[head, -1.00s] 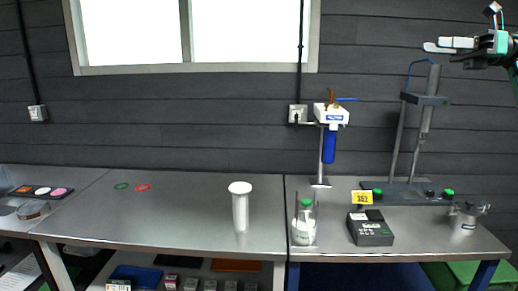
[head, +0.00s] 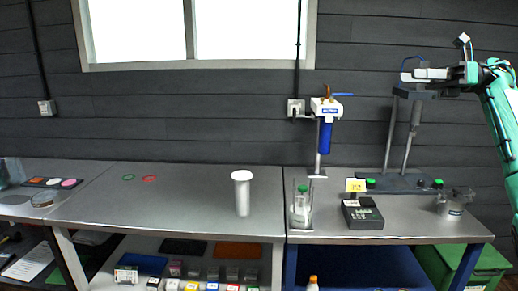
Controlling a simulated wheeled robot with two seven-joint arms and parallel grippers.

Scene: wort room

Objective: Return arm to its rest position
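My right gripper (head: 418,80) reaches in from the right edge in the head view, raised well above the right bench. Its fingers point left and show in front of the top of the grey stand (head: 400,135). I cannot tell whether the fingers are apart, and no held object shows. My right arm, with green links, runs down the right edge. My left gripper is not in view.
A white lidded cylinder (head: 242,193), a glass vessel with green cap (head: 301,206), a black meter (head: 362,213) and a metal pot (head: 455,203) stand on the benches. A blue filter (head: 325,135) is on a post. The left bench's middle (head: 190,203) is mostly clear.

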